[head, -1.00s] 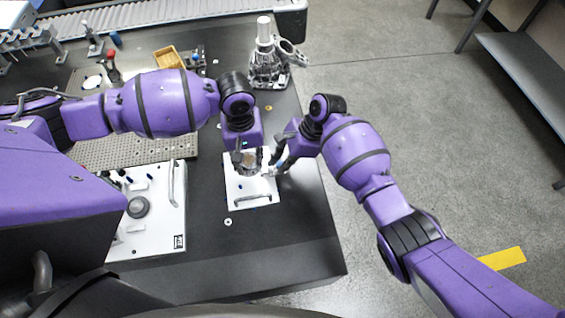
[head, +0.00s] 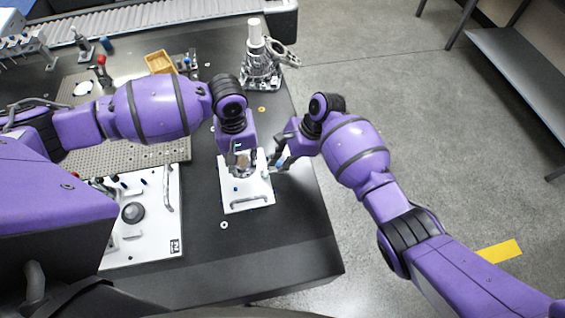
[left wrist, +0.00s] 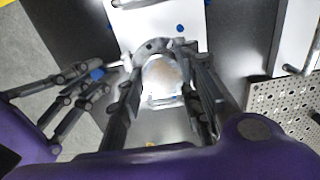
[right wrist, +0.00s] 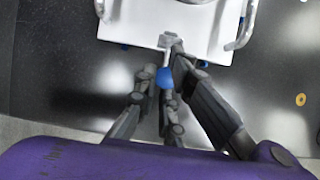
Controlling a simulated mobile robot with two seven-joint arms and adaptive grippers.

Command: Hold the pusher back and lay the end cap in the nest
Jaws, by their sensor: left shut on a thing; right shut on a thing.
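The end cap (head: 242,162) is a round, silvery piece held in my left gripper (head: 241,165) over the white fixture plate (head: 235,204). In the left wrist view the end cap (left wrist: 165,76) sits between the two fingers (left wrist: 163,92), with a dark ring (left wrist: 150,47) at its edge. The nest is mostly hidden by the cap and gripper; I cannot tell whether they touch. My right gripper (head: 276,167) is at the plate's right edge. In the right wrist view its fingers (right wrist: 163,98) are shut on the pusher's blue knob (right wrist: 165,78), on a pale rod.
A bow handle (head: 250,200) stands on the plate's near side. A larger white panel (head: 150,225) with a dark knob lies left. A silvery assembly (head: 260,65) and a yellow bin (head: 160,61) stand behind.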

